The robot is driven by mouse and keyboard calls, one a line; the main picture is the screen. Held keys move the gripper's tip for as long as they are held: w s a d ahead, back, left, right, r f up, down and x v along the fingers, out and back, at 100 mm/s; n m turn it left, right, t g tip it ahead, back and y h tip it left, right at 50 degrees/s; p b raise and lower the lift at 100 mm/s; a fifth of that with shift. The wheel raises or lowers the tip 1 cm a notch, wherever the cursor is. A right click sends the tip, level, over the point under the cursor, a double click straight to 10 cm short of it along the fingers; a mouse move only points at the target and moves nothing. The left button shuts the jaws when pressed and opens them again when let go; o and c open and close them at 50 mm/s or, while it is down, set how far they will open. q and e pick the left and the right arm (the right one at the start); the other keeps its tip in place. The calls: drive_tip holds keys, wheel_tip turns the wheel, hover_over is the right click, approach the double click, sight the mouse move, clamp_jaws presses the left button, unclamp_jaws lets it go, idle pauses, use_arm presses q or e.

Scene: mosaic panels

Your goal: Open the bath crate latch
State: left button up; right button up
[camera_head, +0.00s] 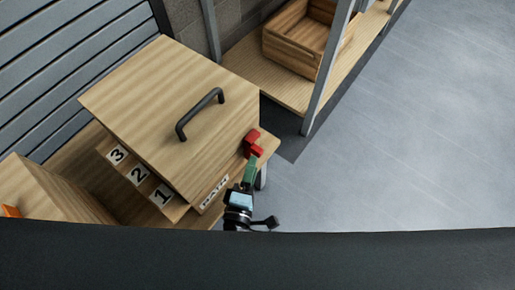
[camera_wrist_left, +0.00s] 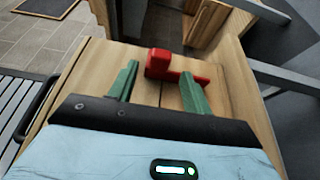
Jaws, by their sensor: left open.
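The bath crate (camera_head: 170,85) is a light wooden box with a black handle (camera_head: 200,113) on its lid. A red latch (camera_head: 252,143) sits on its right side; it also shows in the left wrist view (camera_wrist_left: 158,63), with a block and a short arm to the right. My left gripper (camera_head: 249,170) is at that side, just in front of the latch. In the left wrist view its green fingers (camera_wrist_left: 160,70) are spread, with the latch between and just beyond their tips. Whether they touch it I cannot tell. My right gripper is out of view.
Number tiles 1, 2 and 3 (camera_head: 138,175) lie on a ledge beside the crate. Another wooden box (camera_head: 50,195) stands at the left. A shelf with an open wooden tray (camera_head: 305,40) and metal posts stands behind. The grey floor at the right is clear.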

sight(257, 152)
use_arm(q)
drive_tip(key=shift+x, duration=3.1)
drive_tip(key=shift+s+f, duration=0.1)
clamp_jaws()
